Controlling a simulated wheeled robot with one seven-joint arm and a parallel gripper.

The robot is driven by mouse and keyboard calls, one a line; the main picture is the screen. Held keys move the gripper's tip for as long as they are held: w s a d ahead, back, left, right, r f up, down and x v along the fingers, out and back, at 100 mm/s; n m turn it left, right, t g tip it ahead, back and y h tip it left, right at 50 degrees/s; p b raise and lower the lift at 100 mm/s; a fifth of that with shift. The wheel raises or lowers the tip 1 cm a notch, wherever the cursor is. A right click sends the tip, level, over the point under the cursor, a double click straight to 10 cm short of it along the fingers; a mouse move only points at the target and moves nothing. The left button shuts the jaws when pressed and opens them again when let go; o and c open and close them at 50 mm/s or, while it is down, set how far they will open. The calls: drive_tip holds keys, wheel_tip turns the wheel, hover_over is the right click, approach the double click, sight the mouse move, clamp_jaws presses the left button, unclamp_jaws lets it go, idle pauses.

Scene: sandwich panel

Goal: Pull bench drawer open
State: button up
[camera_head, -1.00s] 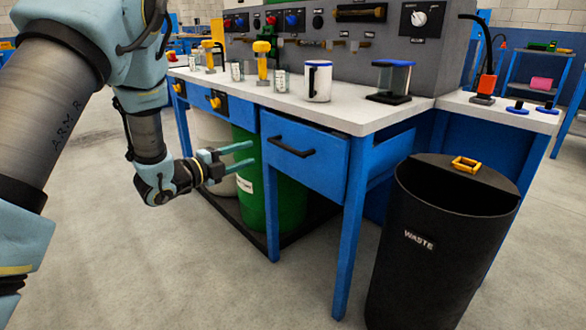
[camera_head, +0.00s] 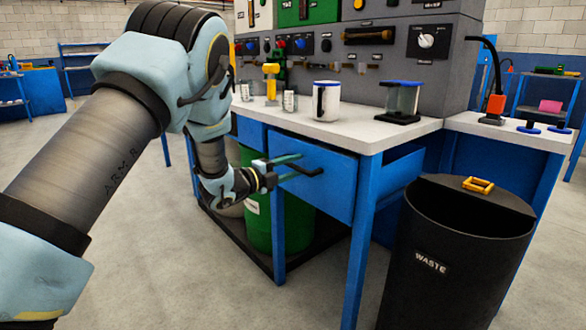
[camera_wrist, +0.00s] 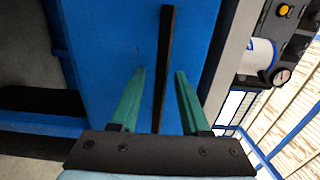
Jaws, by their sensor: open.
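The blue bench drawer (camera_head: 331,186) is under the white worktop and looks closed in the head view. Its black bar handle (camera_head: 308,171) stands out from the front. In the wrist view the drawer front (camera_wrist: 105,40) fills the middle, and the handle (camera_wrist: 166,60) runs lengthwise between the two green fingers. My gripper (camera_head: 294,165) is at the handle's left part in the head view. In the wrist view my gripper (camera_wrist: 160,98) is open, one finger on each side of the handle, with gaps showing. Whether the fingertips touch the drawer front cannot be told.
A black waste bin (camera_head: 440,290) stands right of the drawer. The blue bench leg (camera_head: 358,255) is beside it. A green drum (camera_head: 262,215) sits below the bench. The floor in front is free.

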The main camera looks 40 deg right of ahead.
drive_tip(key=shift+c, duration=0.2)
clamp_jaws()
idle(1.3)
